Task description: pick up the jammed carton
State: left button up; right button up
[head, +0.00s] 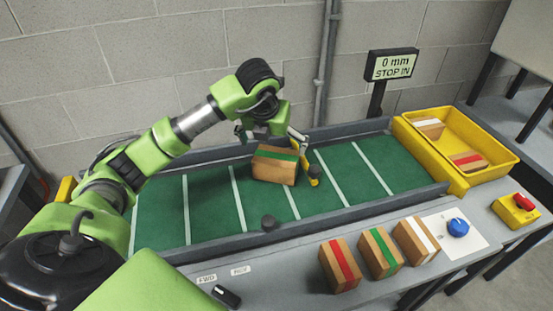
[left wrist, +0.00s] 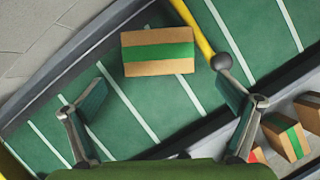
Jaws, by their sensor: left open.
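The jammed carton (head: 272,168), brown with a green stripe, lies on the green conveyor belt (head: 215,205), slightly askew to its white lines. It also shows in the left wrist view (left wrist: 158,53), past the open fingers. A yellow bar (head: 303,160) with a dark round end is close to its right side; I cannot tell whether they touch. It shows in the left wrist view too (left wrist: 192,27). My left gripper (head: 270,139) is open and empty, above and behind the carton; its fingers (left wrist: 163,95) are spread wide. My right gripper is not in view.
A yellow tray (head: 447,167) with two cartons stands at the belt's right end. Three striped cartons (head: 380,252), a blue knob (head: 458,228) and a red button (head: 523,202) are in front. A sign (head: 391,65) reads "0 mm STOP IN". Dark rails edge the belt.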

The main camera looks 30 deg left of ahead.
aim_at(276, 157)
pick_arm(q)
jog(key=x, duration=0.5)
jog(key=shift+f+p, duration=0.25)
jog(key=shift+p, duration=0.05)
jog(key=shift+w+a+f, duration=0.15)
jog(key=shift+w+f, duration=0.15)
jog(key=shift+f, duration=0.1)
jog(key=p+x, duration=0.1)
jog(key=x, duration=0.3)
jog(key=shift+w+a, duration=0.2)
jog(key=shift+w+f, duration=0.1)
jog(key=shift+f, duration=0.1)
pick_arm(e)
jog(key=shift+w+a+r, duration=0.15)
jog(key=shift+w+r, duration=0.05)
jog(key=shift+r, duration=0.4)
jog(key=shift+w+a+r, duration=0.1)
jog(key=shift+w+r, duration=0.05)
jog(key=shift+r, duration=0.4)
pick_arm(q)
jog(key=c, duration=1.3)
jog(key=shift+o, duration=0.2)
jog(key=shift+r, duration=0.1)
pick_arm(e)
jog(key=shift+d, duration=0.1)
